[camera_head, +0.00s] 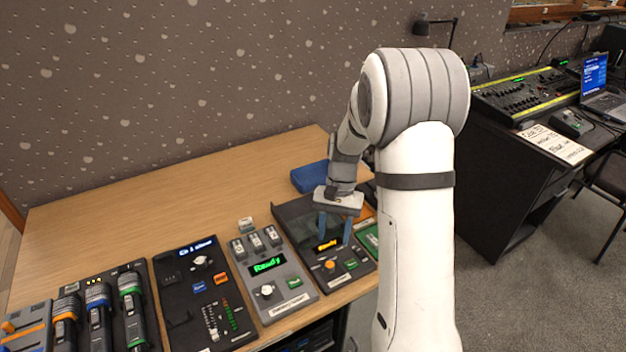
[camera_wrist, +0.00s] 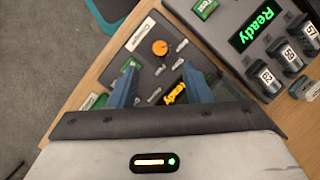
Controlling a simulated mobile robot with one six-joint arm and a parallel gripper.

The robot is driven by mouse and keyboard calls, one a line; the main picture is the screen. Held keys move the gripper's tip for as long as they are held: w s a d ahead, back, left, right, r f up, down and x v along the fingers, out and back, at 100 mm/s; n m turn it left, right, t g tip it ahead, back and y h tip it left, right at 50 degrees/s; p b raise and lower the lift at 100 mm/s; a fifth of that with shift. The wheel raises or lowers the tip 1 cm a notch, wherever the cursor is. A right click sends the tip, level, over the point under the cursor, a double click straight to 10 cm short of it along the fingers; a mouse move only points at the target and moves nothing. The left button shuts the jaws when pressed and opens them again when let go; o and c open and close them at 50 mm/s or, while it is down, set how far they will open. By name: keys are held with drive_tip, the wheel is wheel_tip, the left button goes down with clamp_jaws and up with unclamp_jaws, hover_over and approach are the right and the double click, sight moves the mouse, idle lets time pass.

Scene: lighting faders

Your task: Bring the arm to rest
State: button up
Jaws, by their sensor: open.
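My gripper (camera_head: 335,228) is above the dark console (camera_head: 310,250) with an orange knob, near the right end of the wooden desk. Its two blue fingers point down and stand apart with nothing between them. In the wrist view, my gripper (camera_wrist: 160,85) also shows open, with the orange knob (camera_wrist: 160,47) and the yellow display (camera_wrist: 175,93) seen beyond the fingers. I cannot tell how far the fingertips are from the console surface. My raised arm hides part of the desk's right side.
A grey unit with a green "Ready" display (camera_head: 267,265) stands left of the dark console. Further left are a black fader panel (camera_head: 190,318) and a rack of handheld devices (camera_head: 97,310). A blue case (camera_head: 308,178) lies behind. The desk's back left (camera_head: 130,205) is clear.

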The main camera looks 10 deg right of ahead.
drive_tip(key=s+a+r+n+t+h, duration=0.1)
drive_tip(key=s+r+n+t, duration=0.4)
drive_tip(key=s+r, duration=0.9)
drive_tip(key=shift+s+a+r+t+h, duration=0.2)
drive_tip(key=shift+s+t+h, duration=0.5)
drive_tip(key=shift+s, duration=1.25)
